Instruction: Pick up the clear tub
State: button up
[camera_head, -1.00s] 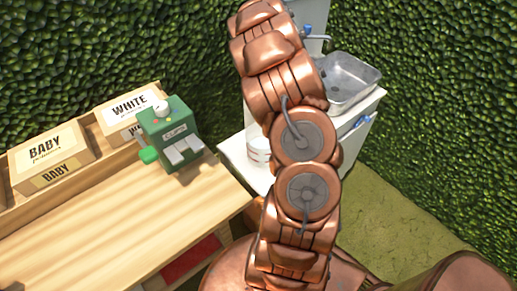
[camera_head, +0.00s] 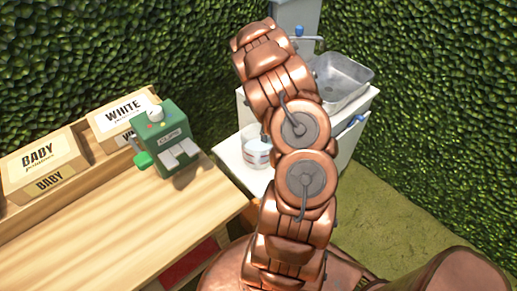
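A clear tub (camera_head: 257,153), round with a pale label or banding, stands on the white counter (camera_head: 228,160) just left of my copper arm. Its right edge is close to the arm's outline in the picture, so part of it may be hidden. My arm rises through the middle of the view. Its far end is near the top, in front of the grey sink post. My gripper's fingers cannot be made out, so whether it is open or shut does not show.
A metal sink (camera_head: 342,82) with a tap sits on the white unit behind the arm. On the left, a wooden table (camera_head: 120,220) carries a green cups machine (camera_head: 168,140), a BABY box (camera_head: 42,165) and a WHITE box (camera_head: 122,112). Hedges enclose the back and right. Green floor (camera_head: 385,220) is open at right.

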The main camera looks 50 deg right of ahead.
aim_at(258, 148)
jog(key=shift+f, duration=1.1)
jog(key=shift+c, duration=0.3)
grip_shut()
